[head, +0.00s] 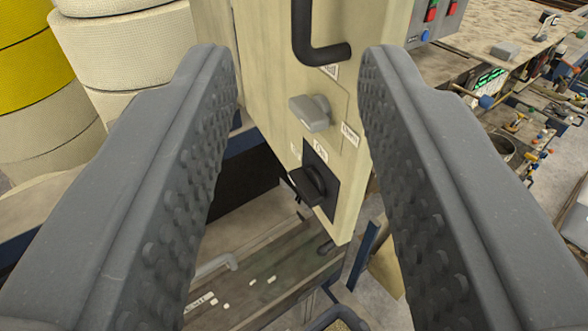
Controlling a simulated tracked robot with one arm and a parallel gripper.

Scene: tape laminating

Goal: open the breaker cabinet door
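A beige cabinet panel (345,110), apparently the breaker cabinet, stands between my fingers. It has a black bent handle (320,53) at the top, partly cut off by the frame's upper edge. Below it are a grey turn-latch (311,113) and a black rotary switch (313,185) on a dark plate, with small white labels nearby. My gripper (298,70) is open and empty, one finger on each side of the handle and latch in the picture. I cannot tell the depth gap to the handle, or whether the door is ajar.
Large white and yellow rolls (130,50) stand at the left. A grey control box (437,18) with red and green buttons is at the upper right. A cluttered bench (520,105) lies at the right. A dark, worn surface (265,255) lies below the panel.

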